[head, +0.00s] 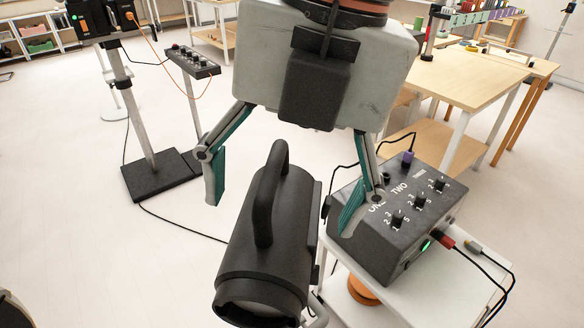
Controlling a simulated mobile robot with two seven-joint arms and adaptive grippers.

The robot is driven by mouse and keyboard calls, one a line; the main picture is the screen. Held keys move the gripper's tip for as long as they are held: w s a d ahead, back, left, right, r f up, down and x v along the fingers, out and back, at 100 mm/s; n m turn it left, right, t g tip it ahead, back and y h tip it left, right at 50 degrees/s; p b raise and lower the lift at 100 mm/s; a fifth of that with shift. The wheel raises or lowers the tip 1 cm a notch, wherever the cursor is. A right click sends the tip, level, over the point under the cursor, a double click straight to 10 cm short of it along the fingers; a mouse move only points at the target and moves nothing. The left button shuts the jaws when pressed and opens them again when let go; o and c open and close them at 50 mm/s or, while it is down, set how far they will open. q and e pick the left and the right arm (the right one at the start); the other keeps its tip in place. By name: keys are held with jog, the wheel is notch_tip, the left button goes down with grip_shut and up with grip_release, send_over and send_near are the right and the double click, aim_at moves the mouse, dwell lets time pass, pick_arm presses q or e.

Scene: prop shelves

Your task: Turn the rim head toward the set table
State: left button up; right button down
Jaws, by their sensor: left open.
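A black cylindrical lamp head (265,243) with an arched handle on top stands in the near middle, apparently the rim head. Its open round end faces down and toward me. My left gripper (281,196) is open above it. One finger is left of the handle and the other is to its right, in front of the dimmer box. I see no clear contact with the lamp. A light wooden table (470,78) at the upper right may be the set table. My right gripper is not in view.
A black dimmer box (395,225) with knobs and plugged cables sits on a white cart (440,292) right of the lamp. A stand with a black base (160,176) and a small control panel (192,62) are at the upper left. A cable crosses the floor.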

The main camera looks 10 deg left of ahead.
aim_at(279, 218)
pick_arm(q)
jog(key=shift+w+a+f, duration=0.1)
jog(key=shift+a+f, duration=0.1)
jog(key=shift+f, duration=0.8)
jog(key=shift+a+f, duration=0.2)
jog(key=shift+f, duration=0.75)
jog(key=shift+c, duration=0.3)
jog(key=c, duration=1.9)
jog(key=o, duration=0.9)
jog(key=shift+c, duration=1.2)
